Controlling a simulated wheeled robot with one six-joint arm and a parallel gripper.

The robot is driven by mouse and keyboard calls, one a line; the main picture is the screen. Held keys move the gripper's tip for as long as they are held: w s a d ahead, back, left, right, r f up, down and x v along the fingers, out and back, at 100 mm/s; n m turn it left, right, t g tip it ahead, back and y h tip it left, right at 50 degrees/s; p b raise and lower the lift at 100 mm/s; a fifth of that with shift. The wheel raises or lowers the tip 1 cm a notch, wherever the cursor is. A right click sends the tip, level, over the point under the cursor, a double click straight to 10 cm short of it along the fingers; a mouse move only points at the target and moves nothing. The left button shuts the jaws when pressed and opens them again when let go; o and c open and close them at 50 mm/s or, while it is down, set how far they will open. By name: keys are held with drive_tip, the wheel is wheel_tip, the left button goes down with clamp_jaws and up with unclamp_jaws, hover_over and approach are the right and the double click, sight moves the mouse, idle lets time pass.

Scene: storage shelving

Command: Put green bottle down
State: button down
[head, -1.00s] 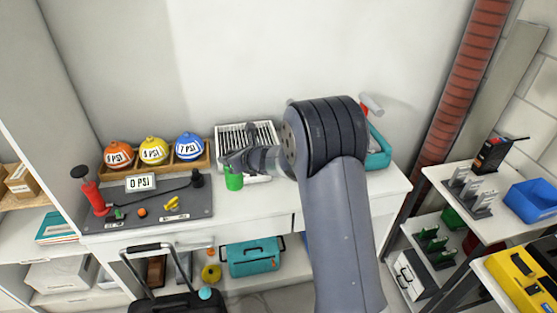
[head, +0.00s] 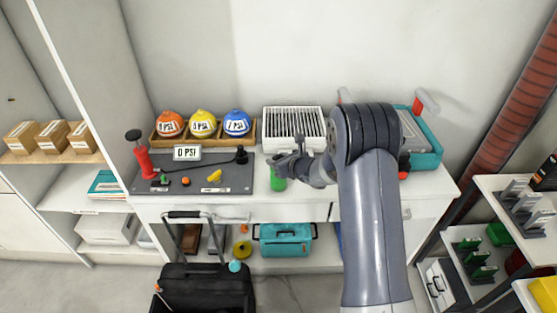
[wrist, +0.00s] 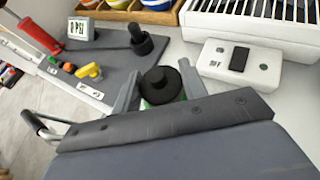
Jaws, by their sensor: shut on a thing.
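The green bottle (head: 278,184) is upright in the head view, at the front edge of the white counter, right of the grey pump board. In the wrist view its black cap (wrist: 160,86) shows between the two fingers, with a bit of green below it. My gripper (head: 285,166) is shut on the bottle near its top. The gripper's body hides most of the bottle in the wrist view. I cannot tell whether the bottle's base touches the counter.
A grey board (head: 200,181) with a red pump (head: 143,161) and a 0 PSI sign lies left. A white slatted box (head: 295,121) stands behind the gripper, with a white switch box (wrist: 240,62) before it. A teal case (head: 425,145) is right.

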drive_tip(key=shift+f, duration=0.15)
drive_tip(key=c, duration=0.8)
unclamp_jaws()
drive_tip(key=shift+c, duration=0.2)
drive_tip(key=shift+r, duration=0.3)
drive_tip(key=shift+s+d, duration=0.25)
drive_tip(key=shift+s, duration=0.05)
drive_tip(key=b+v, duration=0.1)
drive_tip(key=v, duration=1)
drive_tip(key=shift+s, duration=0.15)
drive_tip(key=shift+r, duration=0.1)
